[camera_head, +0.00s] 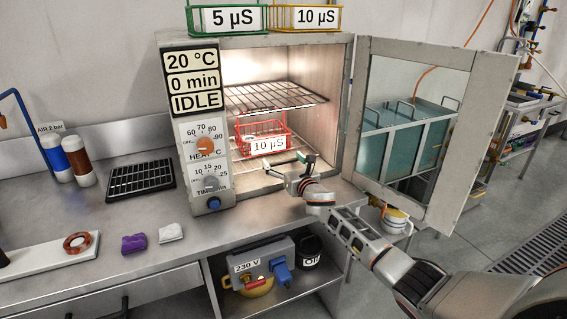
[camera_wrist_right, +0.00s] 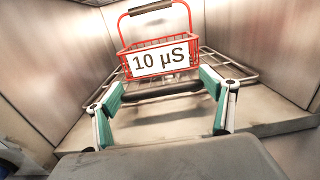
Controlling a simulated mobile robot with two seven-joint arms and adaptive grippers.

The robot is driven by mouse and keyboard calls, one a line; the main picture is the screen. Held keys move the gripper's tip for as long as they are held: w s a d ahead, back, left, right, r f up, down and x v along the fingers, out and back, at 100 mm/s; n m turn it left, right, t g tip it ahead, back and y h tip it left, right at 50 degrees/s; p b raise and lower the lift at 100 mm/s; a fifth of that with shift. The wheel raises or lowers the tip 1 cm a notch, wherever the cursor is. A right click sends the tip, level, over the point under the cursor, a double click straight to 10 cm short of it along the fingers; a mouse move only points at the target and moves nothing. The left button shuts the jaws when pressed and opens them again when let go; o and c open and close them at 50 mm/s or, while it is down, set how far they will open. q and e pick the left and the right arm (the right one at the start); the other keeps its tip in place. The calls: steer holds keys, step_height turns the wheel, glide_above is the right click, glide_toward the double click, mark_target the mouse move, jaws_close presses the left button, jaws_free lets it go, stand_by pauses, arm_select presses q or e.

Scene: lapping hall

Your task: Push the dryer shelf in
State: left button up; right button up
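The dryer (camera_head: 195,130) stands on the bench with its door (camera_head: 440,185) swung open to the right. Inside are an upper wire shelf (camera_head: 275,96) and a lower wire shelf (camera_wrist_right: 238,72). A red wire basket (camera_head: 281,131) labelled 10 µS stands on the lower shelf; it also shows in the right wrist view (camera_wrist_right: 158,43). My right gripper (camera_head: 299,166) is at the dryer opening, low and in front of the lower shelf. My left gripper is out of view.
Green (camera_head: 228,20) and yellow (camera_head: 305,17) baskets sit on top of the dryer. The open door stands beside my right arm. A black rack (camera_head: 140,180), a purple block (camera_head: 133,243) and a white block (camera_head: 171,232) lie on the bench. The dryer display reads IDLE.

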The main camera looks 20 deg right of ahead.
steer(key=shift+w+f, duration=0.1)
stand_by(0.3)
steer(key=s, duration=1.2)
steer(key=shift+s, duration=0.1)
